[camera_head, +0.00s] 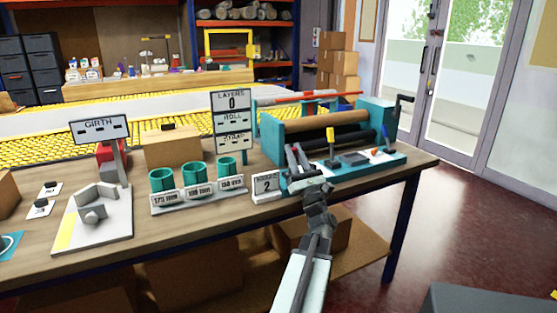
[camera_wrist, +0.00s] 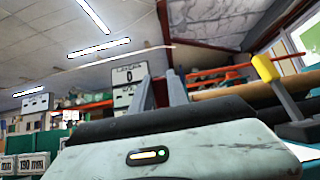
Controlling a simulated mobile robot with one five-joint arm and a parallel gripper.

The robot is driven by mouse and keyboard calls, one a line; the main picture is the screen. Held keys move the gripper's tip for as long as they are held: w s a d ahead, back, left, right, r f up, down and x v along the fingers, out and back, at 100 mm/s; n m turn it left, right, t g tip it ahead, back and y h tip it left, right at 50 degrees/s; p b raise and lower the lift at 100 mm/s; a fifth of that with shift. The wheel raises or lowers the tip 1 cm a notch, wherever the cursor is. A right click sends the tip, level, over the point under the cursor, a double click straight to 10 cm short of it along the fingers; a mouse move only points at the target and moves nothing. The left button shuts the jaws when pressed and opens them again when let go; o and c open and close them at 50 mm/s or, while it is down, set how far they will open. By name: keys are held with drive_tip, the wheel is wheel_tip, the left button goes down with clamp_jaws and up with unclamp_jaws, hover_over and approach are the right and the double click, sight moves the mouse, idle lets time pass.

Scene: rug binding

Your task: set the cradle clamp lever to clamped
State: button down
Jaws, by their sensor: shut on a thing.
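The teal cradle (camera_head: 345,165) stands at the right end of the workbench with a brown roll (camera_head: 325,122) across it. A yellow-handled lever (camera_head: 330,134) stands upright on its front, and its handle shows at the right in the wrist view (camera_wrist: 265,68). I cannot read which setting it marks. My gripper (camera_head: 293,149) is at the cradle's left front, left of the yellow handle and apart from it. Its fingers also show in the wrist view (camera_wrist: 162,92). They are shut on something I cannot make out.
A sign marked 2 (camera_head: 266,185) and teal cups (camera_head: 196,174) stand left of my gripper. A layers sign (camera_head: 232,120) rises behind. A small red-orange knob (camera_head: 374,152) and a dark crank (camera_head: 404,99) are at the cradle's right.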

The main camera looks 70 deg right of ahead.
drive_tip(key=shift+s+a+f+h+b, duration=0.1)
drive_tip(key=shift+s+a+h+b, duration=0.1)
drive_tip(key=shift+h+b, duration=0.15)
idle(0.3)
drive_tip(key=c, duration=1.3)
unclamp_jaws()
drive_tip(key=b+v, duration=0.6)
drive_tip(key=v, duration=0.2)
drive_tip(key=shift+w+d+f, duration=0.15)
